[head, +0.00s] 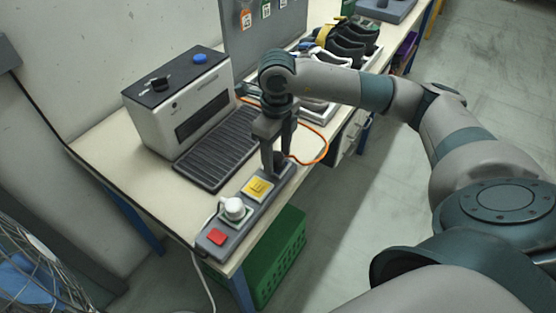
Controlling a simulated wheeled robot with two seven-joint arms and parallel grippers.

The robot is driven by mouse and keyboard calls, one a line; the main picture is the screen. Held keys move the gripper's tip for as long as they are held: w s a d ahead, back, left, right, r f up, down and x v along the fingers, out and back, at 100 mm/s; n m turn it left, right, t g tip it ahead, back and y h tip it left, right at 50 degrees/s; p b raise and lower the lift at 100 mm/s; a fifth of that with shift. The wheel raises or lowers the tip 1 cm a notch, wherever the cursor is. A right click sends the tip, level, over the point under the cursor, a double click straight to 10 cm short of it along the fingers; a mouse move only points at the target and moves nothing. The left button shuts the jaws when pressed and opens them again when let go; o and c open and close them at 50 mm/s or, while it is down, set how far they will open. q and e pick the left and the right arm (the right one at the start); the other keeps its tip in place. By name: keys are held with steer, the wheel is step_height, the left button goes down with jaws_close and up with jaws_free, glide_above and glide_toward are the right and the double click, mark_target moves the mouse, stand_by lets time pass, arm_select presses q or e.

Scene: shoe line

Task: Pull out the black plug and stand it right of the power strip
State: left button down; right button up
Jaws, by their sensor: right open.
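The grey power strip (240,222) lies along the table's front edge, with a red switch (216,237) at its near end. My left gripper is out of view.
A grey machine (181,103) with a blue knob and a ribbed black mat (216,147) stand left of the strip. An orange cable (322,146) loops right of my gripper. A shoe rack (345,45) is farther back. A green crate (275,262) sits below the table edge.

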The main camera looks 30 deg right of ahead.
mark_target(276, 154)
steer(key=shift+f, duration=0.15)
jaws_close()
steer(key=shift+w+a+r+p, duration=0.15)
steer(key=shift+r+p, duration=0.25)
steer(key=shift+r, duration=0.4)
steer(key=shift+r+p, duration=1.25)
steer(key=shift+r, duration=1)
